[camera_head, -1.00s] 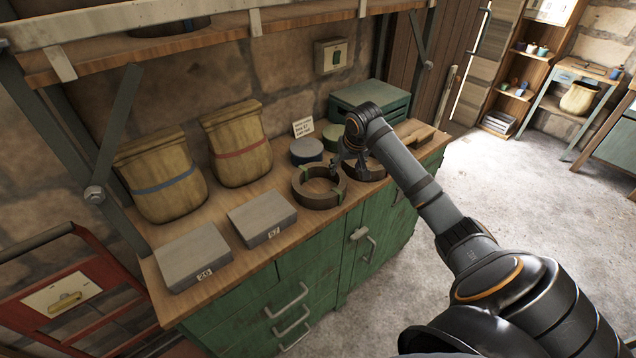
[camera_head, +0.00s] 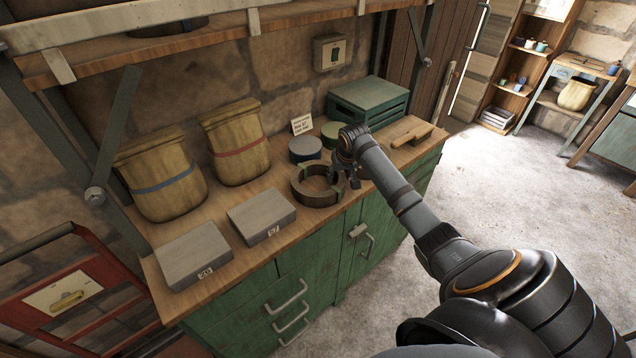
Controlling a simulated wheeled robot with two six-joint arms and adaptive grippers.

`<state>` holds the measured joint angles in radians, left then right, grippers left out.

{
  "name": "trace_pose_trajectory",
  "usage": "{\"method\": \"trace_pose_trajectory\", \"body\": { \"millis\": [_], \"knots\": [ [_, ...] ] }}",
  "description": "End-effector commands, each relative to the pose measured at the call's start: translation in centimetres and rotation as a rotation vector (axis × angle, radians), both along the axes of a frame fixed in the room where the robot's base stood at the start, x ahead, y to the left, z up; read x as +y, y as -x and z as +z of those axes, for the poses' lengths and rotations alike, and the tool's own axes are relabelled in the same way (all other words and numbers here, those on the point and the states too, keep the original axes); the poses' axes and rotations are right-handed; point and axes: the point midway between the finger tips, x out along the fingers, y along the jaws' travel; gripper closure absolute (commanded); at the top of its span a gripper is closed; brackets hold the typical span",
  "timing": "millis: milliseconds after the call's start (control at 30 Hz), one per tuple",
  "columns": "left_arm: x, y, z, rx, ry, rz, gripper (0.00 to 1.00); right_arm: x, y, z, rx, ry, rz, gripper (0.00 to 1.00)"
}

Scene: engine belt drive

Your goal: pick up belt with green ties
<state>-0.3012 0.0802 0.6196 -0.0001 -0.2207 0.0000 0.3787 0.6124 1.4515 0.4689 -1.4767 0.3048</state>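A dark brown ring-shaped belt (camera_head: 303,194) lies flat on the wooden bench top, right of the grey box marked 57. My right arm covers the bench just right of the belt, where a second ring is hidden or nearly so. My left gripper is not in view.
Two grey boxes (camera_head: 262,214) and two tan sacks (camera_head: 236,143) stand left on the bench. A blue round tin (camera_head: 305,149), a small card (camera_head: 301,124) and a green crate (camera_head: 368,100) stand behind. A shelf beam (camera_head: 200,40) crosses above.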

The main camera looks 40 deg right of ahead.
Motion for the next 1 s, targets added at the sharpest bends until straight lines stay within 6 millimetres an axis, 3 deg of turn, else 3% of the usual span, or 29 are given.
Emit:
{"method": "trace_pose_trajectory", "body": {
  "millis": [33,300,767,1000],
  "knots": [
    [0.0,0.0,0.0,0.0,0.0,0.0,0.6,0.0,0.0,0.0,0.0,0.0,0.0,0.64],
    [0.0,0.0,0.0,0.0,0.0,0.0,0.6,0.0,0.0,0.0,0.0,0.0,0.0,1.0],
    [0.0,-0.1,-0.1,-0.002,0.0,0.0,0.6,0.0,-0.1,0.4,-0.004,0.002,0.0,1.0],
    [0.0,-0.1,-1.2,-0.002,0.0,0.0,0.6,0.1,0.1,3.6,-0.006,0.003,0.0,1.0]
  ]
}}
